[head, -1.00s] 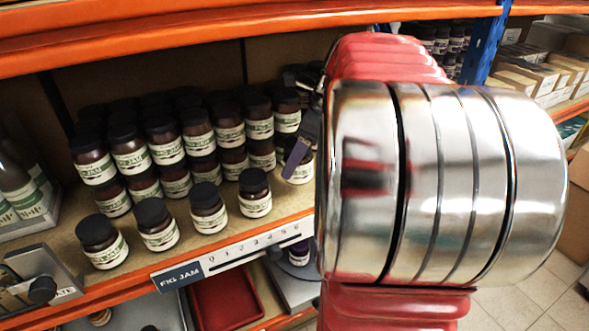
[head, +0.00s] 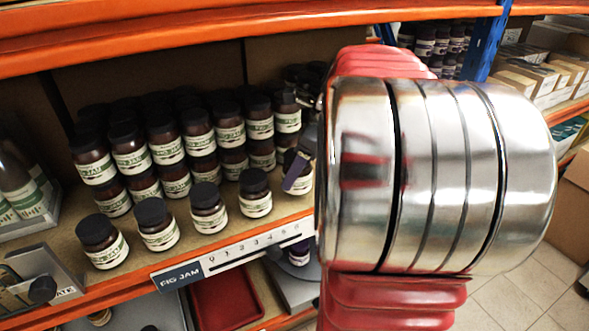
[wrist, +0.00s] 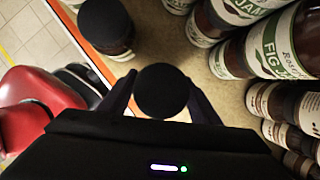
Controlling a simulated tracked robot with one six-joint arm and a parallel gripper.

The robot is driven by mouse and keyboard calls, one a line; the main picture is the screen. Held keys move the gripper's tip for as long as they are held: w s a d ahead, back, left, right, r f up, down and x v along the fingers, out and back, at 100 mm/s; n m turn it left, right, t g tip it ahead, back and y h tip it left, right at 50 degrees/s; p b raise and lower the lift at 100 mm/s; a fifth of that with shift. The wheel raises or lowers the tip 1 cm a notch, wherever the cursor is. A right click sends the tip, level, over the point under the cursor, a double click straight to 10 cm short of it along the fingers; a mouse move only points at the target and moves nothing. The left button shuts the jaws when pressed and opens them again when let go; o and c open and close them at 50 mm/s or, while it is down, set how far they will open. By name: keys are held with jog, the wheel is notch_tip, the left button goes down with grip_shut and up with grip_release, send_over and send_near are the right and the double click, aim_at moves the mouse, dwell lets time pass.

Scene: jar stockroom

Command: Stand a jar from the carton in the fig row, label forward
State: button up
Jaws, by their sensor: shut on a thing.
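My gripper (wrist: 162,97) is shut on a dark jar, with a finger on each side of its round black lid (wrist: 162,88). In the head view the held jar (head: 304,183) is at the right end of the front row, partly covered by a finger and my arm. A little white label shows; I cannot tell which way it faces or whether the base touches the shelf. The fig row has several front jars (head: 208,210) with labels forward and stacked fig jars (head: 165,145) behind. A FIG JAM strip (head: 180,275) marks the shelf edge. I cannot identify the carton.
A neighbouring front jar (wrist: 105,28) stands close to the held one. Fig jars (wrist: 285,40) crowd the wrist view's right side. The orange shelf edge (head: 110,292) runs along the front. A red tray (head: 222,300) lies below. Bare shelf shows before the row.

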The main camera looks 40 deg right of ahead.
jog(key=shift+f, duration=0.55)
jog(key=o, duration=1.6)
jog(key=shift+r, duration=0.4)
jog(key=v, duration=0.5)
jog(key=shift+r, duration=0.1)
jog(key=s+d, duration=0.5)
jog(key=s, duration=0.5)
jog(key=shift+s+d, duration=0.25)
jog(key=shift+d, duration=0.15)
